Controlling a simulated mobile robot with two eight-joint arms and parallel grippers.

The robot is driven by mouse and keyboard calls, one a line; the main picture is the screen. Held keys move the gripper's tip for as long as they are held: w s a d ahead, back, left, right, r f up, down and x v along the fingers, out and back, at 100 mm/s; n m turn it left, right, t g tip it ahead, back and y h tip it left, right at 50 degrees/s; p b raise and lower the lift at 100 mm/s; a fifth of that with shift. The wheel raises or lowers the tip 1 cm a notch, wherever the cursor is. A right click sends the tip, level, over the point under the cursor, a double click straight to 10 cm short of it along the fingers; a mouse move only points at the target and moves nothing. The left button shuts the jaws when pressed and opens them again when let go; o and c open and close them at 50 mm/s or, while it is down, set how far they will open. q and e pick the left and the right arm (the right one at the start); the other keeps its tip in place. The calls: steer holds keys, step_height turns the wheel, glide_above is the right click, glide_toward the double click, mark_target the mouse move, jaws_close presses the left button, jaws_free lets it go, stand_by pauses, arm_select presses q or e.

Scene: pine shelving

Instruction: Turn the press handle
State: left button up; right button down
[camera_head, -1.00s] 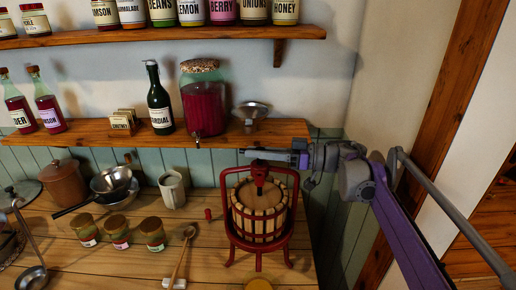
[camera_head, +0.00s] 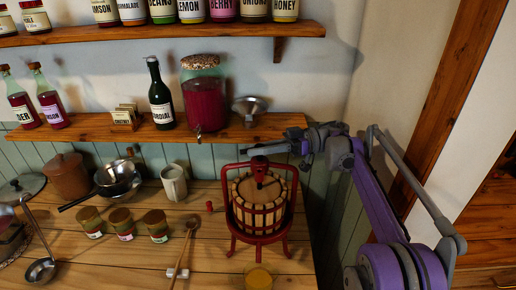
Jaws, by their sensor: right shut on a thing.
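The press (camera_head: 258,208) stands on the wooden counter. It has a red frame with legs, and a slatted wooden basket inside it. Its handle (camera_head: 264,150) shows as a dark, slim bar across the top of the red screw. My right gripper (camera_head: 298,147) reaches in from the right at the height of the bar and is shut on the bar's right end. The exact contact of the fingers is small and hard to see. My left gripper is not in view.
A wooden shelf (camera_head: 150,134) with bottles, a large red jar (camera_head: 202,96) and a funnel (camera_head: 249,108) runs just behind and above the press. A wall (camera_head: 385,60) rises on the right.

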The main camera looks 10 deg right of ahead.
steer(key=shift+r, duration=0.1)
steer(key=c, duration=0.8)
jaws_free()
steer(key=shift+c, duration=0.2)
step_height(320, 180, up, 10)
steer(key=shift+f+p, duration=0.1)
steer(key=shift+p, duration=0.45)
